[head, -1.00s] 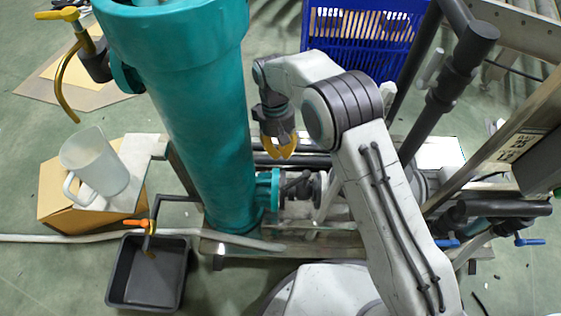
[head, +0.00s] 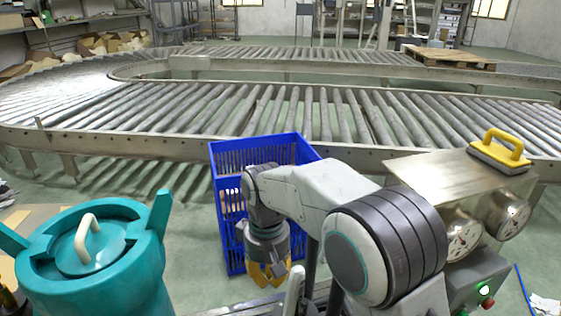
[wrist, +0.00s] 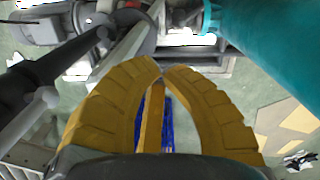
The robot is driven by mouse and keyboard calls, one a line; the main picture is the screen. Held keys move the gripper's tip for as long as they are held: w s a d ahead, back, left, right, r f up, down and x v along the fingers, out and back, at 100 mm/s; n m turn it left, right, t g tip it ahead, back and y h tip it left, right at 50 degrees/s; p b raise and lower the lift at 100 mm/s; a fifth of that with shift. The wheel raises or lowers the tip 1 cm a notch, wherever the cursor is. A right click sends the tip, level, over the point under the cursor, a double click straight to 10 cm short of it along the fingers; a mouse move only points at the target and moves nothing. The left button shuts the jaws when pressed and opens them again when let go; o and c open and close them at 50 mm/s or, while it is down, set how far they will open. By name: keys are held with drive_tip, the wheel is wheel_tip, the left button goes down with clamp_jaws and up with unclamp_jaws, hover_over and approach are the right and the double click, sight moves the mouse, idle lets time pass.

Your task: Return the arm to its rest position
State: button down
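My arm is folded in front of the head camera, with its links bent up and over and the wrist hanging down. My gripper (head: 268,274) has yellow fingers and points down in front of the blue crate (head: 225,190). In the wrist view my gripper (wrist: 163,72) shows two curved yellow fingers whose tips come together. A narrow yellow strip and some blue show through the gap behind the tips. I see nothing held.
A teal vessel (head: 120,250) with a lidded top stands at the left. A metal box with gauges (head: 450,175) stands at the right, a yellow-handled tool (head: 500,152) on top. A roller conveyor (head: 280,110) runs across behind. Dark pipes (wrist: 50,75) lie below my gripper.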

drive_tip(key=s+d+r+m+t+p, duration=0.1)
drive_tip(key=s+d+r+p, duration=0.25)
drive_tip(key=d+r, duration=0.4)
drive_tip(key=s+d+r+m+t+p, duration=0.1)
drive_tip(key=s+d+r+m+p, duration=0.25)
drive_tip(key=r, duration=0.65)
drive_tip(key=s+d+r+m+t+p, duration=0.1)
drive_tip(key=s+d+r+p, duration=0.8)
drive_tip(key=s+p, duration=0.3)
drive_tip(key=shift+d+m+t+p, duration=0.3)
drive_tip(key=shift+d+m+t, duration=0.05)
drive_tip(key=shift+t, duration=0.05)
drive_tip(key=shift+s+d, duration=0.1)
drive_tip(key=shift+s+r, duration=0.15)
drive_tip(key=shift+s, duration=0.35)
